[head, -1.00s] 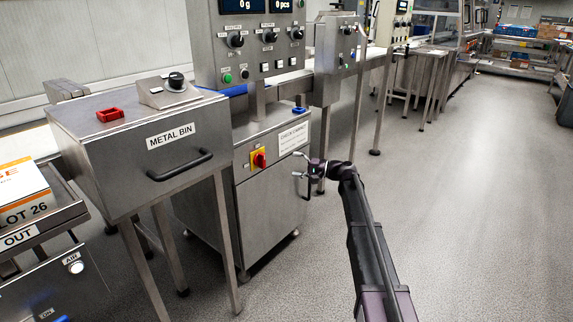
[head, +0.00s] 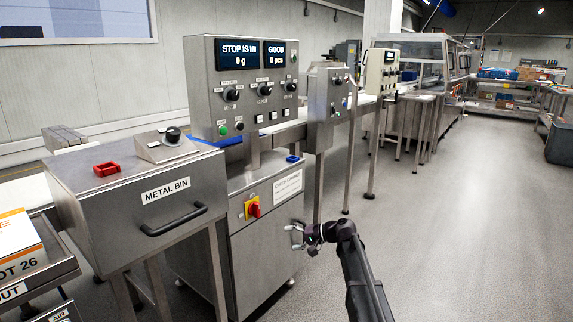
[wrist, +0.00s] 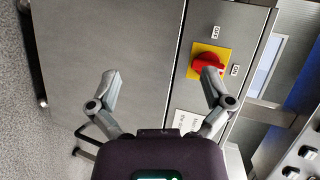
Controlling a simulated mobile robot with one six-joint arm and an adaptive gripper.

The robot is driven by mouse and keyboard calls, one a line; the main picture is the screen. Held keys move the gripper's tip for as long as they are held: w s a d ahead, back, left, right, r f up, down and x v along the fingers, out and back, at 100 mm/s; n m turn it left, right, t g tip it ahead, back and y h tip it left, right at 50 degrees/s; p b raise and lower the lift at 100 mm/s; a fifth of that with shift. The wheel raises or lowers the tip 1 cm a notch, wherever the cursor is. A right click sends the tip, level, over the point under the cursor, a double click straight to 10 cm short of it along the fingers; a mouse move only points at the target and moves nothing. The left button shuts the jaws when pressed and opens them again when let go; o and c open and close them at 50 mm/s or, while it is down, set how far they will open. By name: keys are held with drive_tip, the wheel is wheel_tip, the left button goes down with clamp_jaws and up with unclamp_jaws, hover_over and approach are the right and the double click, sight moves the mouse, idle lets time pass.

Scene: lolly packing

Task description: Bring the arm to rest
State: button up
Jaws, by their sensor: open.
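My gripper (head: 294,236) is open and empty in the head view, at the end of my arm, in front of the steel check cabinet (head: 265,262). In the wrist view my gripper (wrist: 164,90) shows its two fingers spread wide with nothing between them. The cabinet front (wrist: 140,50) lies behind the fingers there. The red rotary switch on its yellow plate (wrist: 207,66) shows close by the right fingertip in that picture; I cannot tell how far apart they are.
A steel metal bin (head: 140,205) with a dark handle stands left of the cabinet. A control panel (head: 244,88) with lit displays is above it. A carton (head: 18,246) sits at the far left. The grey floor (head: 460,220) at right is clear.

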drive_tip(key=s+d+f+n+g+h+p, duration=0.15)
drive_tip(key=s+d+h, duration=0.35)
drive_tip(key=s, duration=0.5)
drive_tip(key=s+d+f+g+h+p, duration=0.1)
drive_tip(key=s+d+f+h+p, duration=0.25)
drive_tip(key=s, duration=0.75)
drive_tip(key=s+d+f+n+g+h+p, duration=0.1)
drive_tip(key=s+d+h, duration=0.5)
drive_tip(key=s, duration=0.4)
wheel_tip(320, 180, up, 37)
drive_tip(key=d+p, duration=0.1)
drive_tip(key=p, duration=3.6)
drive_tip(key=shift+r+y, duration=0.15)
drive_tip(key=shift+y, duration=0.2)
drive_tip(key=shift+m, duration=0.25)
drive_tip(key=c, duration=0.6)
drive_tip(key=shift+d, duration=0.1)
